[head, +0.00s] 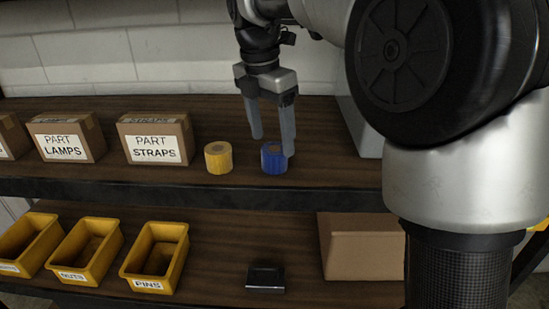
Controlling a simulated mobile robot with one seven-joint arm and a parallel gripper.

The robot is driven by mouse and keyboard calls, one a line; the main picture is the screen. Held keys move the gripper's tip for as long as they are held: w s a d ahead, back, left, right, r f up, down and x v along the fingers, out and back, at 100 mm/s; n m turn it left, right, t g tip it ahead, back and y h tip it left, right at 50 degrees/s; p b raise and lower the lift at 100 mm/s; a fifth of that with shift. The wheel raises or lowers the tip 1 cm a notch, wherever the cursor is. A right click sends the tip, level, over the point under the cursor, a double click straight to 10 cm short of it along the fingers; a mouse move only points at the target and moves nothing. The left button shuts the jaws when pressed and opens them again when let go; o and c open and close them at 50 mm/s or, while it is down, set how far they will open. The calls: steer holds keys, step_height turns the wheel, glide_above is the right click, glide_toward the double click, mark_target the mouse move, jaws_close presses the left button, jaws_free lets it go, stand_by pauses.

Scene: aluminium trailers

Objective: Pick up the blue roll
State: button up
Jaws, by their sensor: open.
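The blue roll (273,159) stands upright on the upper wooden shelf, close to its front edge, with a brown core showing on top. My gripper (270,146) points down above and around the roll's place in the picture. It is open and empty. Its right finger overlaps the roll's right side, and its left finger ends to the left of the roll and looks farther back. I cannot tell whether either finger touches the roll.
A yellow roll (218,158) stands close to the left of the blue roll. Cardboard boxes, one marked PART STRAPS (157,139), stand farther left. A grey box (362,125) is at right. The lower shelf holds yellow bins (155,257), a dark object (265,278) and a carton (362,246).

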mark_target(274, 148)
steer(key=f, duration=0.4)
steer(key=shift+d+f, duration=0.2)
steer(key=shift+d, duration=0.1)
steer(key=shift+c, duration=0.4)
steer(key=c, duration=1.1)
steer(key=shift+w+r, duration=0.1)
steer(key=shift+r, duration=0.1)
